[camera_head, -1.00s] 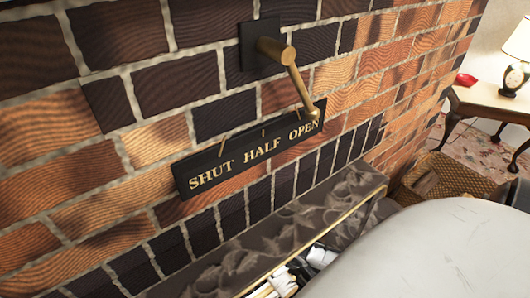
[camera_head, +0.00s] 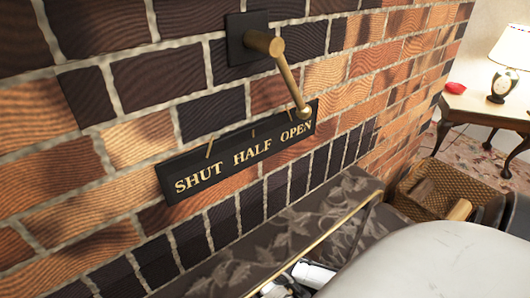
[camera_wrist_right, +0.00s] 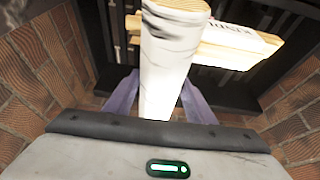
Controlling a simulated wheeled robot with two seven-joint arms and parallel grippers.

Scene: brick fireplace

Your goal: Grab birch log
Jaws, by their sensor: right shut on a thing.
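A white birch log (camera_wrist_right: 166,60) with dark bark marks and a pale cut end stands lengthwise in the right wrist view. My right gripper (camera_wrist_right: 160,92) is shut on it, with one purple-grey finger on each side. The log's lower end is hidden behind the gripper body. My left gripper is not in view.
A pale piece with printed lettering (camera_wrist_right: 238,38) lies behind the log, before a dark grate. Brick walls flank both sides. In the head view, a brass lever (camera_head: 285,68) and a black sign (camera_head: 240,155) are on the brick wall; a wicker basket (camera_head: 425,195) stands right.

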